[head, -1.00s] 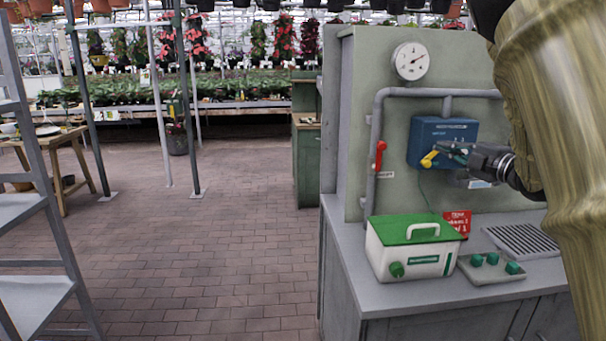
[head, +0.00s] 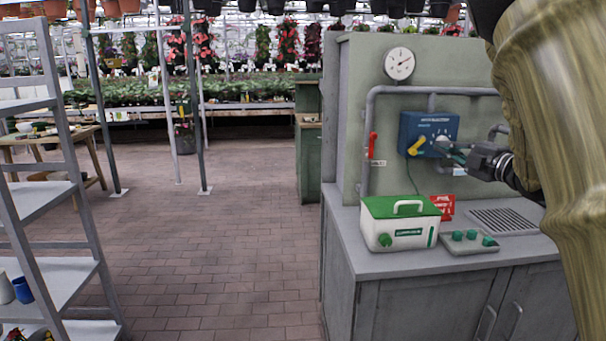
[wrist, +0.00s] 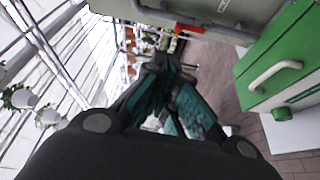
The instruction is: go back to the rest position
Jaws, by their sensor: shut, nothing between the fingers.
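My gripper (head: 449,149) is in front of the blue control box (head: 412,125) on the grey panel, at the right of the head view. Its fingers are shut and hold nothing. In the wrist view my gripper (wrist: 166,85) shows its teal finger pads close together. The yellow handle (head: 417,146) of the blue box is just left of the fingertips. The gripper hides part of the box's lower right. I cannot tell from the head view whether the fingers touch the box.
A white box with a green lid (head: 400,222) stands on the grey counter (head: 375,262); it is near my gripper in the wrist view (wrist: 280,75). A red lever (head: 372,146) and pipes are on the panel. A shelf rack (head: 45,200) stands left. The brick floor between is clear.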

